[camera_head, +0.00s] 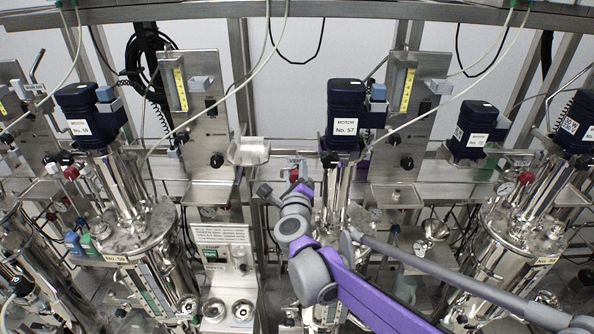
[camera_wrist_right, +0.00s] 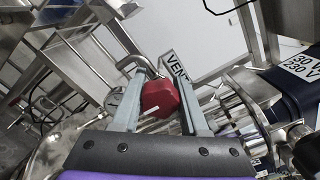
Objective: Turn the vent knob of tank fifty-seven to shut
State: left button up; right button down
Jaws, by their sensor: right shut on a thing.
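Tank fifty-seven's motor (camera_head: 345,122) is dark blue with a white label reading No. 57, on top of a steel column (camera_head: 341,190). The red vent knob (camera_wrist_right: 160,97) sits between the two grey fingers of my right gripper (camera_wrist_right: 161,104), which is shut on it. A VENT label (camera_wrist_right: 175,68) stands just behind the knob. In the head view my right gripper (camera_head: 298,182) is at the left of the column, with the red of the knob (camera_head: 293,176) just showing. My right arm covers much of the tank body. My left gripper is not in view.
Neighbouring tanks stand close on both sides, one with a No. 59 motor (camera_head: 85,120) at the left and another motor (camera_head: 480,128) at the right. A steel pipe (camera_wrist_right: 140,65) bends close behind the knob. Hoses hang across the front.

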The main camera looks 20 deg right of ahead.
jog(key=shift+c, duration=2.2)
grip_release()
jog(key=b+v, duration=0.1)
jog(key=v, duration=1)
